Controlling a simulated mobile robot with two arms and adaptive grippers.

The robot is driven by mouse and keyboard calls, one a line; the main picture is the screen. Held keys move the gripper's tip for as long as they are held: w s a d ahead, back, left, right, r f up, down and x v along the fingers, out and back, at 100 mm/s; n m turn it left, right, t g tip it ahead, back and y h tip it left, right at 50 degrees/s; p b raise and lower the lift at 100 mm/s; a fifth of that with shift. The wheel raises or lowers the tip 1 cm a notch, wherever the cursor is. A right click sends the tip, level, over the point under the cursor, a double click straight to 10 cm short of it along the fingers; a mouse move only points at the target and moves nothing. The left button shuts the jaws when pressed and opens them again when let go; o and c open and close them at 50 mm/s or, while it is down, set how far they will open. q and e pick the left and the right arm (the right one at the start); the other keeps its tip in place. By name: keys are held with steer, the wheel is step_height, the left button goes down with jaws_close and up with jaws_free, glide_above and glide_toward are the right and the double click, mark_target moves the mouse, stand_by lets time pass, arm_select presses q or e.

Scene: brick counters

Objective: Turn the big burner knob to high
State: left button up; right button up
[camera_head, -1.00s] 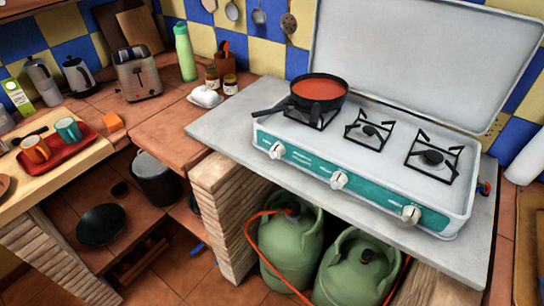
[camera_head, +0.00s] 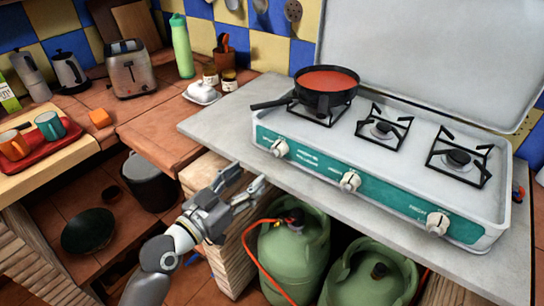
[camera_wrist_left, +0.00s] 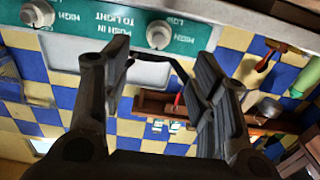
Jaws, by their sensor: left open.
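The stove's teal front panel carries three white knobs: left (camera_head: 279,148), middle (camera_head: 349,181) and right (camera_head: 437,222). The right burner (camera_head: 458,158) looks larger than the middle one (camera_head: 381,129); the left one is mostly hidden under a pan. I cannot read which knob is marked for the big burner. My left gripper (camera_head: 248,178) is open and empty, below and left of the left knob, apart from the stove. In the left wrist view, two knobs (camera_wrist_left: 38,14) (camera_wrist_left: 158,33) show beyond the open fingers, with HIGH and LOW lettering. My right gripper is not seen.
A dark pan (camera_head: 327,90) of red sauce sits on the left burner, its handle over the stove's left edge. The grey counter slab (camera_head: 215,125) juts out under the stove. Green gas bottles (camera_head: 293,250) with a red hose stand below, beside a brick pillar.

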mark_target(273, 154)
arm_select(q)
steer(key=p+x, duration=0.1)
steer(key=x, duration=0.9)
steer(key=shift+w+d+r, duration=0.15)
steer(key=shift+w+d, duration=0.1)
steer(key=c, duration=1)
